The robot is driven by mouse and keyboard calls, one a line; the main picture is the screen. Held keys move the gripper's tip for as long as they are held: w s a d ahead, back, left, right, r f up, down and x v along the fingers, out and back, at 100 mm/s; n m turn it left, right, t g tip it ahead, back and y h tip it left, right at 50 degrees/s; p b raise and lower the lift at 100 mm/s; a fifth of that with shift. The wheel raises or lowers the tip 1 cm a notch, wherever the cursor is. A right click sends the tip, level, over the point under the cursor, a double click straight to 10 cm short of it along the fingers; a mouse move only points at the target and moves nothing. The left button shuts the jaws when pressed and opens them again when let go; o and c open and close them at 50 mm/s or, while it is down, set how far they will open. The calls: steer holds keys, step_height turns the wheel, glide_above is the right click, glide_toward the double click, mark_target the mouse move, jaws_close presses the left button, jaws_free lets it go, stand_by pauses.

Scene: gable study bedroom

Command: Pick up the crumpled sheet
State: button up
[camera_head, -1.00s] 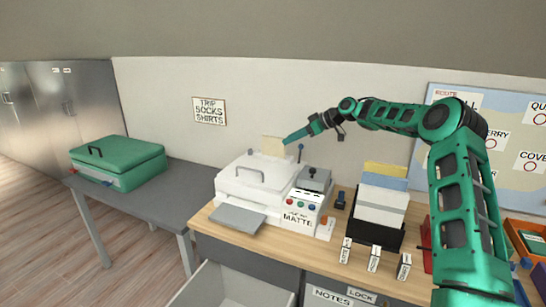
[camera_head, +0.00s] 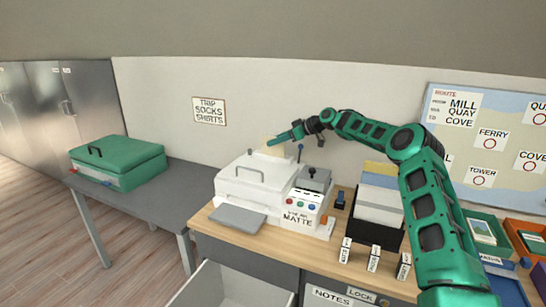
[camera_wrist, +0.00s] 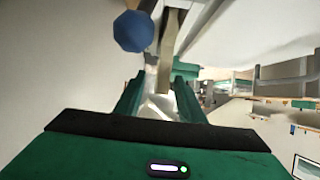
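My gripper (camera_head: 270,142) is above the back of the white printer (camera_head: 255,180), in front of a cream upright panel (camera_head: 268,151). In the wrist view, the two green fingers (camera_wrist: 159,100) stand apart. A pale, uneven white shape (camera_wrist: 158,108) shows between and below them; it may be the crumpled sheet, but I cannot tell for sure. Contact with the fingers is not clear. The beige panel (camera_wrist: 168,60) rises just beyond the fingertips. In the head view, the crumpled sheet cannot be made out.
A lever with a blue knob (camera_wrist: 133,31) stands close to the gripper. A paper stack in a black tray (camera_head: 375,235) and small labelled blocks (camera_head: 373,259) are to the right on the wooden desk. A green case (camera_head: 118,160) lies on the grey table at left.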

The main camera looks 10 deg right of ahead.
steer(key=shift+x, duration=0.9)
jaws_close()
steer(key=shift+r, duration=0.1)
